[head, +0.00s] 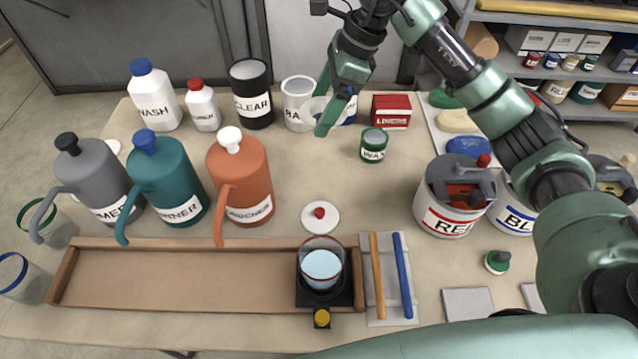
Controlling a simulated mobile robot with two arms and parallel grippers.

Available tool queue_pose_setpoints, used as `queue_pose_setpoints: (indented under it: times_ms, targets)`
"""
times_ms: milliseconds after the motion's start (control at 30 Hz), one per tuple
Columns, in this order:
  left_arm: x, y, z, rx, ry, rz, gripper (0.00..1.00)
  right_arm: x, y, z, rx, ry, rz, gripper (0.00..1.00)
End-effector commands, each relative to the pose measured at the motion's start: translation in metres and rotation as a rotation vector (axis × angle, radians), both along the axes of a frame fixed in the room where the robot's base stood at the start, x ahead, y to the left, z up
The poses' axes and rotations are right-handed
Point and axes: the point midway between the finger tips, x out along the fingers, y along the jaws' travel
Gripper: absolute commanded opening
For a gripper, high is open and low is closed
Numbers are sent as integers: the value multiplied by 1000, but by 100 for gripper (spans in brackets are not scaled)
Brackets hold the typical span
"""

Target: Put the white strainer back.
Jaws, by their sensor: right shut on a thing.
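My right gripper (327,101) is above the back of the table, in front of a white can marked BA (297,90). It is shut on a pale, see-through, round-rimmed thing that looks like the white strainer (313,107). The fingers cover part of the strainer, and its exact shape and tilt are hard to make out. My left gripper is not in view.
Bottles and a black CLEAR can (251,100) line the back left, with three large jugs before them. A green WAX tin (374,145) and a red box (391,111) stand right of the gripper. A wooden tray (180,285) lies in front.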

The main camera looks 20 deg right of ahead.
Motion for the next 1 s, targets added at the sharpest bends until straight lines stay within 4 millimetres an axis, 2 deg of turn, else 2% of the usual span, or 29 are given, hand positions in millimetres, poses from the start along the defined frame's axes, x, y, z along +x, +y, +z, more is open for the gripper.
queue_pose_setpoints:
  times_ms: [33, 200, 367, 800, 900, 1000]
  targets:
    - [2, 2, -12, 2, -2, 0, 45, 9, 0, -6, 3, -3, -106, 38]
    - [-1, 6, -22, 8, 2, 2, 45, 29, -6, -5, 0, -1, -363, 38]
    - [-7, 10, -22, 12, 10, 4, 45, 34, -8, -18, -2, 6, -435, 38]
    - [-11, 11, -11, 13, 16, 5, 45, 33, -7, -130, -2, 8, -433, 38]
    - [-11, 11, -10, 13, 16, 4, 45, 33, -8, -148, -3, 6, -432, 38]
    - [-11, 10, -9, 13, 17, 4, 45, 34, -8, -158, -2, 3, -431, 38]
